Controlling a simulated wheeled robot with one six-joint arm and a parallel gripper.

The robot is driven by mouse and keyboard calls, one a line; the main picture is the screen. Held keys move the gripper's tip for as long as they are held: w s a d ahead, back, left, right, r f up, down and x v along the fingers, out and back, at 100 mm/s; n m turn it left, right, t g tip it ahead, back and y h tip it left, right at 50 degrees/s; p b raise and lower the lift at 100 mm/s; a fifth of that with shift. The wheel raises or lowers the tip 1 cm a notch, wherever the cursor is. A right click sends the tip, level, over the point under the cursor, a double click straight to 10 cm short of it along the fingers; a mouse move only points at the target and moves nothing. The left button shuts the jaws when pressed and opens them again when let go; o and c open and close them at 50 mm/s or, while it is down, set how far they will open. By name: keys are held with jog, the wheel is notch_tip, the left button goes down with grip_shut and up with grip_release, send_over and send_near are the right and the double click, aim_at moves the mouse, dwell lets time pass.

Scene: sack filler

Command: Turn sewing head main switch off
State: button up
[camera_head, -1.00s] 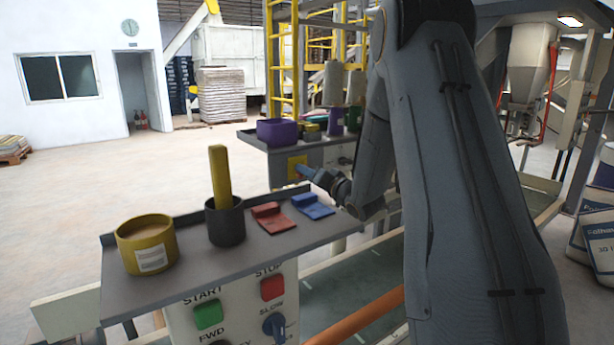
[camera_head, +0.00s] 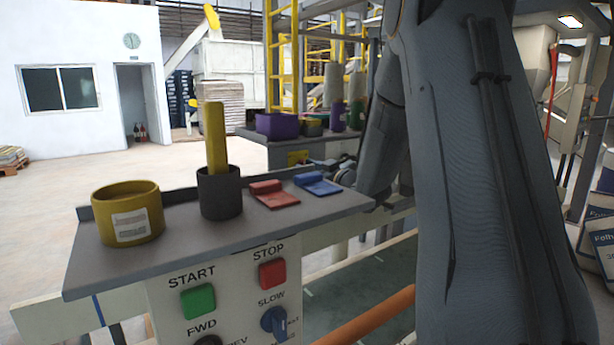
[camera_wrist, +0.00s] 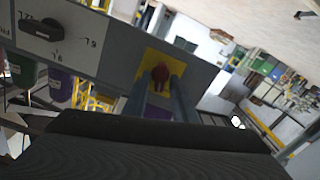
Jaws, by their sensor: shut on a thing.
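The sewing head main switch is a red knob (camera_wrist: 160,73) on a yellow plate (camera_wrist: 150,58), set in a grey panel seen in the wrist view. My gripper (camera_wrist: 159,86) has its two blue-grey fingers on either side of the red knob and is shut on it. In the head view the yellow plate (camera_head: 298,158) shows only in part, low on the far console, behind the near console's shelf. My gripper there is small and mostly hidden, and the red knob cannot be made out.
A black rotary knob (camera_wrist: 40,32) sits on the same panel. The near console's shelf (camera_head: 160,268) holds a yellow tub (camera_head: 127,228), a dark cup (camera_head: 220,194) and red (camera_head: 273,195) and blue (camera_head: 317,184) pieces. An orange rail (camera_head: 370,318) runs below my arm.

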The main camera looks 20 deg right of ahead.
jog(key=n+b, duration=0.5)
jog(key=shift+a+f+n, duration=0.1)
jog(key=shift+n, duration=0.3)
grip_shut()
jog(key=o, duration=0.7)
grip_release()
jog(key=shift+o, duration=0.2)
jog(key=shift+s, duration=0.1)
jog(key=s+d+b, duration=0.1)
jog(key=s, duration=0.6)
jog(key=shift+s+d, duration=0.25)
jog(key=shift+s, duration=0.05)
